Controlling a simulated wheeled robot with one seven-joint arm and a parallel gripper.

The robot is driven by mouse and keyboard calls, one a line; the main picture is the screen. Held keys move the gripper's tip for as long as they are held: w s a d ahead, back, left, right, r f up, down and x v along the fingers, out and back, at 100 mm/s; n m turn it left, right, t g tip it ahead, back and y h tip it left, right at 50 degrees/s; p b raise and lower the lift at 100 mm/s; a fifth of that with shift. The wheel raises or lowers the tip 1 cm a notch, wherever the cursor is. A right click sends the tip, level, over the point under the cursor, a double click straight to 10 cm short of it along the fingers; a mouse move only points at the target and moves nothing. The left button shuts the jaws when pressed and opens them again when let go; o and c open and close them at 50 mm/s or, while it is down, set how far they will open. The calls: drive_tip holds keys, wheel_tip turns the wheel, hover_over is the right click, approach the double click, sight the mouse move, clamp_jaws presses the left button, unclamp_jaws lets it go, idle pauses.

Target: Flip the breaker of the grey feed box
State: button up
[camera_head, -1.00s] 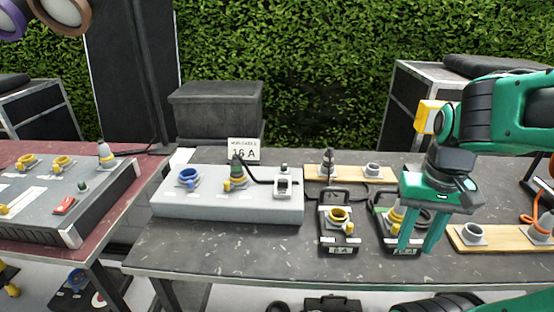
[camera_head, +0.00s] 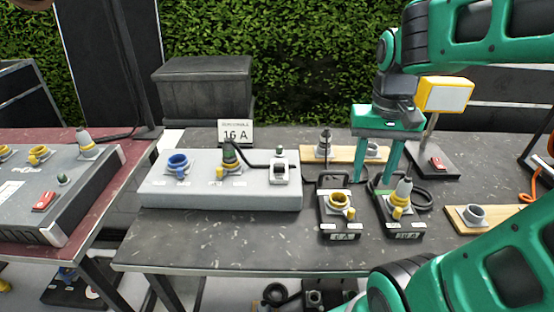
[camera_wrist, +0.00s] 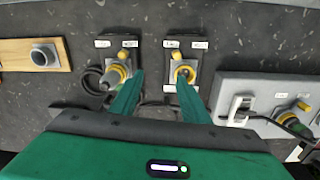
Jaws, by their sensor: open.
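The light grey feed box (camera_head: 220,200) lies on the dark table, with a blue socket (camera_head: 178,165) and a yellow socket with a plug (camera_head: 229,160). Its breaker (camera_head: 280,173), a dark switch in a pale frame, is at its right end; I cannot tell its position. In the wrist view the feed box (camera_wrist: 265,90) is at the right, with the breaker (camera_wrist: 240,106) near its end. My gripper (camera_head: 374,182) is open and empty, fingers down, to the right of the box and apart from it. Its fingers also show in the wrist view (camera_wrist: 159,74).
Two small black boxes stand right of the feed box: one has an empty yellow socket (camera_head: 339,202), the other a plugged grey connector (camera_head: 402,192). A wooden board (camera_head: 345,154) lies behind. A 16 A sign (camera_head: 236,132) stands behind the feed box. A lamp (camera_head: 444,95) stands at right.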

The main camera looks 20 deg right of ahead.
drive_tip(key=w+a+r, duration=0.3)
drive_tip(key=w+a, duration=0.2)
drive_tip(key=w, duration=0.4)
wheel_tip(320, 180, up, 2)
drive_tip(key=n, duration=0.1)
hover_over(279, 167)
drive_tip(key=w, duration=0.1)
drive_tip(key=f, duration=0.9)
drive_tip(key=shift+d+f, duration=0.2)
drive_tip(key=shift+f, duration=0.2)
drive_tip(key=c, duration=1.1)
